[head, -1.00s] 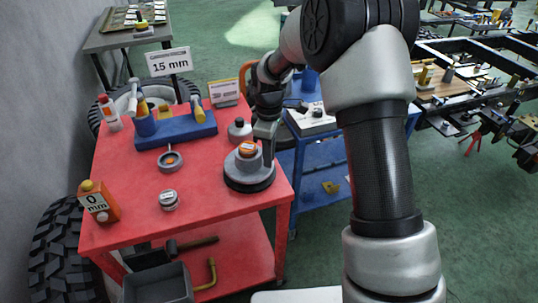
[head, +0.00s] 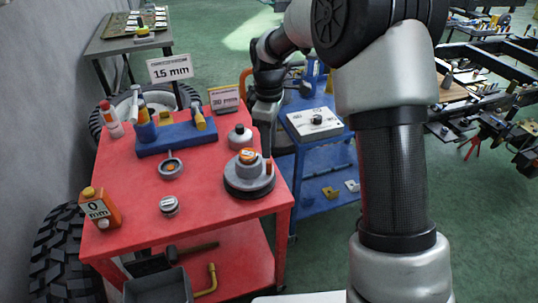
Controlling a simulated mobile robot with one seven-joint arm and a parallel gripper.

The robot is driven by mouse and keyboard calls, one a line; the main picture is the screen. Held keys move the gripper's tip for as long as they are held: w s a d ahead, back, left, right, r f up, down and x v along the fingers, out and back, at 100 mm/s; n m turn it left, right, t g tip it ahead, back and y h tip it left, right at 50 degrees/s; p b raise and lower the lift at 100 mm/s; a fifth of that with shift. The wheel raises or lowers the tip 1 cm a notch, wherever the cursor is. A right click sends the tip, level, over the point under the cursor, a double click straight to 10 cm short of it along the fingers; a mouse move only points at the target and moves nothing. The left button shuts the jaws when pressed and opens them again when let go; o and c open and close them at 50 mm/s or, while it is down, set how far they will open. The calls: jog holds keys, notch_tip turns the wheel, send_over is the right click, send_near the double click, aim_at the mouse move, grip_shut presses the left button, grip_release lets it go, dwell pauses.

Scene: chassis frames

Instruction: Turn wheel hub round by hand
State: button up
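The wheel hub (head: 248,186) is a dark grey round piece with a wide base and a raised centre topped by an orange cap (head: 248,155). It sits near the right edge of the red table. A small orange peg (head: 269,167) stands up at the right side of its upper face. My gripper (head: 264,125) hangs from the arm just behind the hub and appears apart from it. Its fingers are small and partly hidden, so I cannot tell whether they are open or shut.
The red table (head: 130,181) also holds a grey bottle (head: 239,138), a ring-shaped part (head: 170,165), a small round tin (head: 169,206), a blue tool holder (head: 176,138) and an orange container (head: 99,208). A blue cart (head: 320,165) stands behind at right.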

notch_tip(320, 180, up, 10)
jog(key=p, duration=0.1)
dwell(0.4)
